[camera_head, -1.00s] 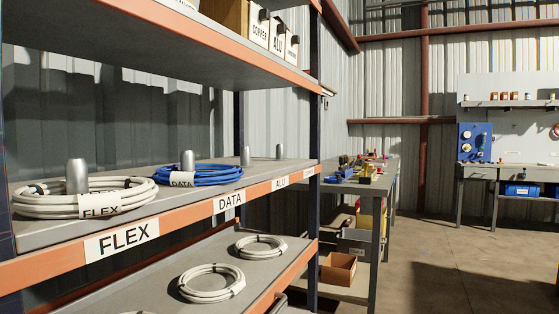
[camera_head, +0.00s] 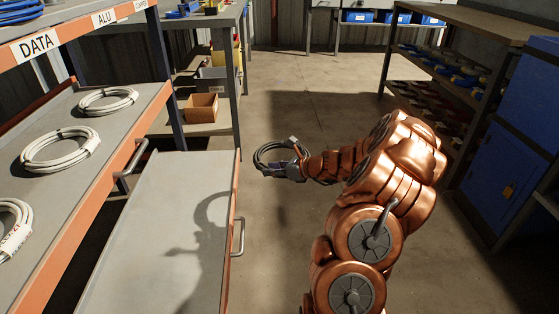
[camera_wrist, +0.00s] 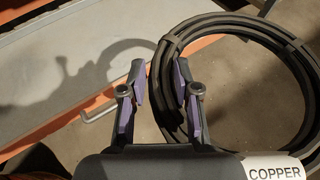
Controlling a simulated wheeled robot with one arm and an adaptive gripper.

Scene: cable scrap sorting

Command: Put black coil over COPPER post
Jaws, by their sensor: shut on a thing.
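My gripper (camera_head: 286,168) is shut on the black coil (camera_head: 262,148) and holds it in the air to the right of the pulled-out grey shelf. In the wrist view my fingers (camera_wrist: 160,88) pinch the left side of the coil (camera_wrist: 252,22), which extends to the right. A white tag reading COPPER (camera_wrist: 276,169) shows at the coil's near edge. In the head view, the rack's upper shelf edge carries an ALU label (camera_head: 104,18) and a cut-off label (camera_head: 140,5) to its right. The COPPER post is out of view.
The grey pulled-out shelf (camera_head: 150,235) is empty, with a handle (camera_head: 238,237) on its right edge. Pale coils (camera_head: 60,149) lie on the rack shelf at left. A workbench (camera_head: 212,20) stands behind. The floor beyond my gripper is clear; blue cabinets (camera_head: 510,150) stand right.

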